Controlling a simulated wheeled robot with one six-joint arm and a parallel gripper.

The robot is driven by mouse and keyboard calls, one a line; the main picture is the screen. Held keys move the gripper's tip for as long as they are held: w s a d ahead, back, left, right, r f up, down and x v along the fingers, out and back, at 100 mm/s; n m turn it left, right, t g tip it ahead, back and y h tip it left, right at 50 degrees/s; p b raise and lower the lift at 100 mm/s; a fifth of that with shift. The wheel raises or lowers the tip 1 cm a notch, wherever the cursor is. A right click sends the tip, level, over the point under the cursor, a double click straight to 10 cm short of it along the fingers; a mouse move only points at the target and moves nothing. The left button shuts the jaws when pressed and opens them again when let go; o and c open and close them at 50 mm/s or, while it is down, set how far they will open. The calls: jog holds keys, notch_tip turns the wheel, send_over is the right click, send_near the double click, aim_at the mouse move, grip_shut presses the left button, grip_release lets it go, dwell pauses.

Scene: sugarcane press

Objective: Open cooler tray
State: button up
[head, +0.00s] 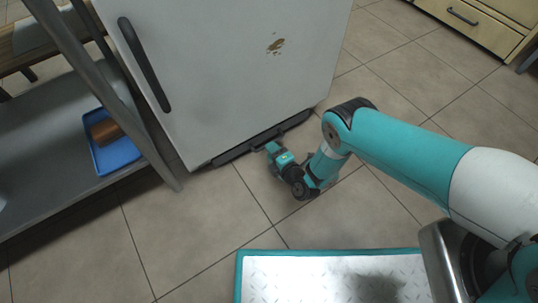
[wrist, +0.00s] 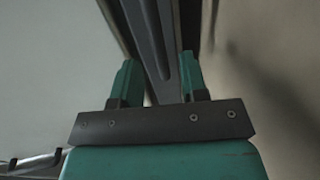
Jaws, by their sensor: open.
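The cooler (head: 225,65) is a large pale grey-white cabinet at the upper middle of the head view. A dark, low strip along its bottom edge looks like the cooler tray (head: 235,152); it appears flush under the cooler. My gripper (head: 272,148) is down near the floor in front of the strip's right half. In the wrist view, my gripper (wrist: 158,62) is open, its two teal fingers on either side of a long dark bar (wrist: 155,40), likely the tray's edge. I cannot tell whether the fingers touch it.
A black vertical handle (head: 144,64) is on the cooler's front. A metal shelf (head: 50,140) at left holds a blue tray (head: 115,155) with a brown block (head: 106,131). A wooden drawer cabinet (head: 480,22) stands at upper right. Tiled floor (head: 190,225) in front is clear.

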jog(key=w+a+f+b, duration=0.1)
jog(key=b, duration=0.2)
jog(key=shift+w, duration=0.2)
jog(key=shift+w+a+r+b, duration=0.1)
jog(key=shift+w+r+b, duration=0.15)
jog(key=shift+b, duration=0.6)
jog(key=shift+c, duration=0.2)
grip_shut()
